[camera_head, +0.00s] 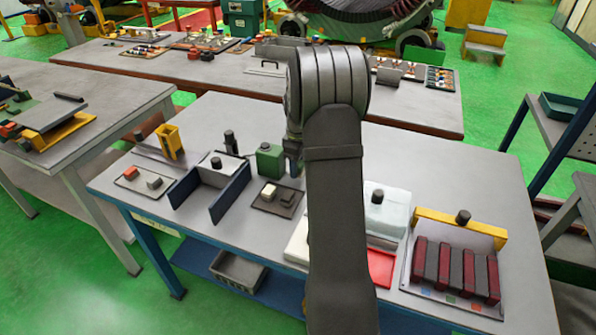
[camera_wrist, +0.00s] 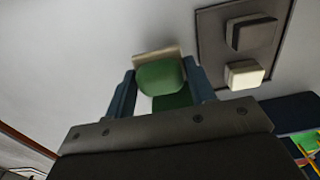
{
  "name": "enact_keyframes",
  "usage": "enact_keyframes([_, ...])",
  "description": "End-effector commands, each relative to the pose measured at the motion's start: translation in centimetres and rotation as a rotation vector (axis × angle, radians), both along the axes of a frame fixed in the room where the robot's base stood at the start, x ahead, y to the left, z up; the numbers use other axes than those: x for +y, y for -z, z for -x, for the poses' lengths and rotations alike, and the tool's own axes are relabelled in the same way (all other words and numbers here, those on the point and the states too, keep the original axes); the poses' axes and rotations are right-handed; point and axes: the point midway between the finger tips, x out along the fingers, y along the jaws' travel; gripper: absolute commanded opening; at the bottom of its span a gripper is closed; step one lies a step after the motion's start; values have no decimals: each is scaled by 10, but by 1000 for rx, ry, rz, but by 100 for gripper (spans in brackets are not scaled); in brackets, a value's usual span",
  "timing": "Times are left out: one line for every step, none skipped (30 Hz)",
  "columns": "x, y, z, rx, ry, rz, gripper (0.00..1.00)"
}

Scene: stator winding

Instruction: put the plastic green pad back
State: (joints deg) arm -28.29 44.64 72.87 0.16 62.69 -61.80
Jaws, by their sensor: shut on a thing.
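My gripper (camera_wrist: 160,88) is shut on a green piece, which I take for the plastic green pad (camera_wrist: 160,75). The pad has a rounded green face and a beige edge, and sits between the two blue fingers in the wrist view. A darker green patch (camera_wrist: 172,101) shows just below it; I cannot tell if it is part of the same piece. In the head view my gripper (camera_head: 293,152) is mostly hidden by my own arm, beside a green canister (camera_head: 270,162) with a dark cap. The held pad cannot be made out there.
A dark tray (camera_wrist: 210,40) with a grey block (camera_wrist: 252,34) and a pale block (camera_wrist: 244,74) lies close to the gripper. A blue-walled fixture (camera_head: 232,190) stands left, and a rack of dark red bars (camera_head: 455,270) right. The bench's back right is bare.

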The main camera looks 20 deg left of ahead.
Motion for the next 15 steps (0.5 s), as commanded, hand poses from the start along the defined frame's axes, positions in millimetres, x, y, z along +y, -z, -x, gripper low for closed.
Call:
enact_keyframes([-1,10,1,5,0,2,29])
enact_keyframes([-1,14,1,5,0,2,29])
enact_keyframes([-1,20,1,3,0,2,29])
enact_keyframes([-1,24,1,3,0,2,29])
enact_keyframes([-1,26,1,3,0,2,29])
enact_keyframes([-1,28,1,2,0,1,29])
enact_keyframes([-1,28,0,1,0,1,29])
enact_keyframes([0,28,0,1,0,0,29])
enact_keyframes([0,28,0,1,0,0,29])
enact_keyframes([-1,28,0,1,0,0,29])
enact_keyframes([-1,28,0,1,0,0,29])
enact_keyframes([-1,28,0,1,0,0,29])
enact_keyframes([-1,28,0,1,0,1,29])
enact_keyframes([-1,29,0,1,0,1,29])
enact_keyframes([-1,30,0,1,0,1,29])
